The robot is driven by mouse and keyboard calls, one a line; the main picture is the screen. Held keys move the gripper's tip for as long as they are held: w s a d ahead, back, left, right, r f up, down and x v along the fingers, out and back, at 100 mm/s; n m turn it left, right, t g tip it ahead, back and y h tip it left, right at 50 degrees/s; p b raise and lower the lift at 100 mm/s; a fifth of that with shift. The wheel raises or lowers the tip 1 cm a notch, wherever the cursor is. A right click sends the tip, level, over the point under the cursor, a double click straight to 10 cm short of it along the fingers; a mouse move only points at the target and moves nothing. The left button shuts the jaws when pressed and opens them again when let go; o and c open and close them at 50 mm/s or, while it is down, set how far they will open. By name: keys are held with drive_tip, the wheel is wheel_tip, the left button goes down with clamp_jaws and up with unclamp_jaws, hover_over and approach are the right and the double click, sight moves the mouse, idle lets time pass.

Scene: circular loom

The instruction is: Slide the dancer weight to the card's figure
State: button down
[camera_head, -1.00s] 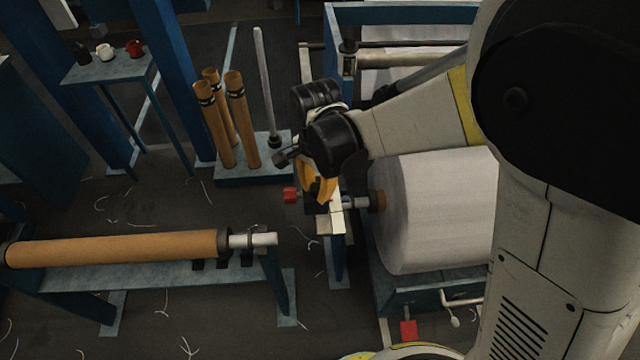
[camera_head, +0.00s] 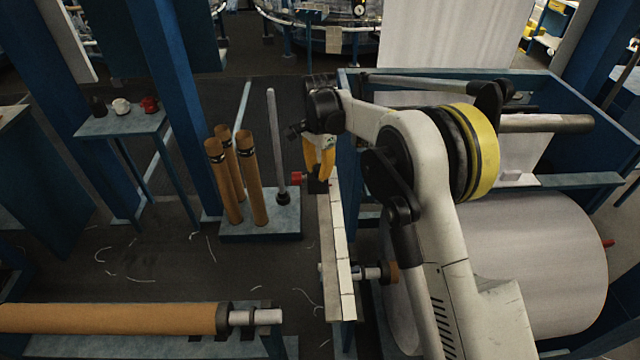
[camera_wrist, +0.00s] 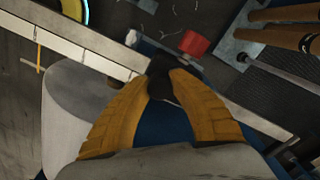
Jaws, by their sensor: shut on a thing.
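The dancer weight (camera_head: 318,186) is a small black block with a red knob (camera_head: 297,178) on its left side. It sits at the far part of a pale, marked bar (camera_head: 338,245) in the head view. My gripper (camera_head: 320,172) has yellow fingers, shut on the weight from above. In the wrist view, the fingertips (camera_wrist: 162,80) close around the black block (camera_wrist: 160,68), with the red knob (camera_wrist: 194,43) beyond and the marked bar (camera_wrist: 80,45) running diagonally. The bar's figures are too small to read. A small beige card (camera_head: 333,40) shows at the back, its writing unreadable.
A large white roll (camera_head: 530,260) in a blue frame stands right of the bar. Brown tubes (camera_head: 240,180) and a grey post (camera_head: 277,150) stand on a blue base to the left. A brown roller (camera_head: 110,318) lies at front left. The dark floor between is open.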

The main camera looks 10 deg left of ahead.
drive_tip(key=shift+w+a, duration=0.25)
drive_tip(key=shift+w, duration=0.6)
drive_tip(key=shift+w+a, duration=0.25)
drive_tip(key=shift+w, duration=0.55)
drive_tip(key=c, duration=1.4)
unclamp_jaws()
drive_tip(key=o, duration=0.3)
drive_tip(key=shift+w+a, duration=0.1)
drive_tip(key=shift+w, duration=0.05)
wheel_tip(320, 180, up, 12)
